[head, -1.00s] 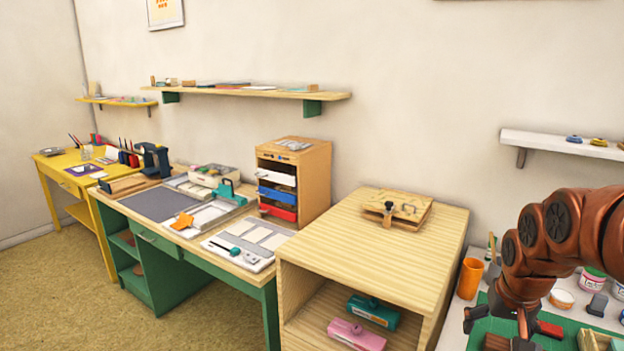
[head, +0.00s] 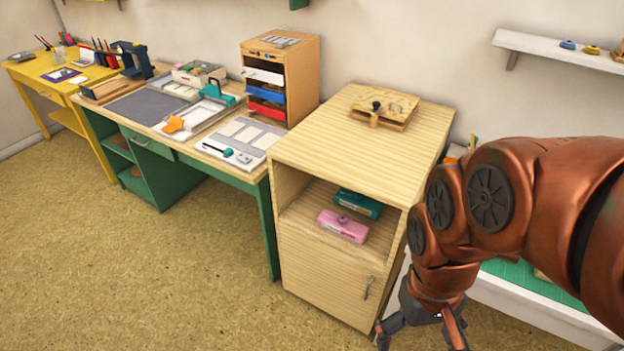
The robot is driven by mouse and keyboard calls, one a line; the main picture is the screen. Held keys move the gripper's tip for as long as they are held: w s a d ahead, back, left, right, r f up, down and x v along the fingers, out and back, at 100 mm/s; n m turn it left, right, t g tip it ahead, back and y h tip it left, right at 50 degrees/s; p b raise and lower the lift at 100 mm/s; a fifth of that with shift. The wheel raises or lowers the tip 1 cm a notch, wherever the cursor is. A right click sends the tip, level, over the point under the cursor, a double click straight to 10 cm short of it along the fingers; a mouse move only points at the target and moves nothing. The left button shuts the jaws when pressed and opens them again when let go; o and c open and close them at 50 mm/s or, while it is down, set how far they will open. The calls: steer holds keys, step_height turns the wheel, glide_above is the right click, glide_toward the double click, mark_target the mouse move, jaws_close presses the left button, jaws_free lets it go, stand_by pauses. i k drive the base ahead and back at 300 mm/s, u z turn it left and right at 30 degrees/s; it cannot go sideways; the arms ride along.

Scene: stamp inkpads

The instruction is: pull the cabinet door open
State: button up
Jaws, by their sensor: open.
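The wooden cabinet (head: 345,148) stands right of centre in the head view. Its lower door (head: 318,274) is shut, with a thin metal handle (head: 367,288) near the upper right edge. My gripper (head: 418,340) is low in the picture, to the right of the handle and apart from it. Its dark fingers are spread and empty, and the lower parts are cut off by the picture's bottom edge. My arm covers part of the area right of the cabinet.
Pink (head: 343,226) and teal (head: 358,204) boxes lie on the cabinet's open shelf. A wooden press (head: 386,108) sits on top. A green desk (head: 262,215) stands to the left, a white table (head: 520,300) to the right. The floor (head: 190,285) in front is clear.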

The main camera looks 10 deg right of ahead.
mark_target(341, 283)
steer(key=u, duration=0.5)
steer(key=k, duration=1.15)
steer(key=u, duration=1.25)
steer(key=i, duration=1.05)
steer(key=z, duration=0.65)
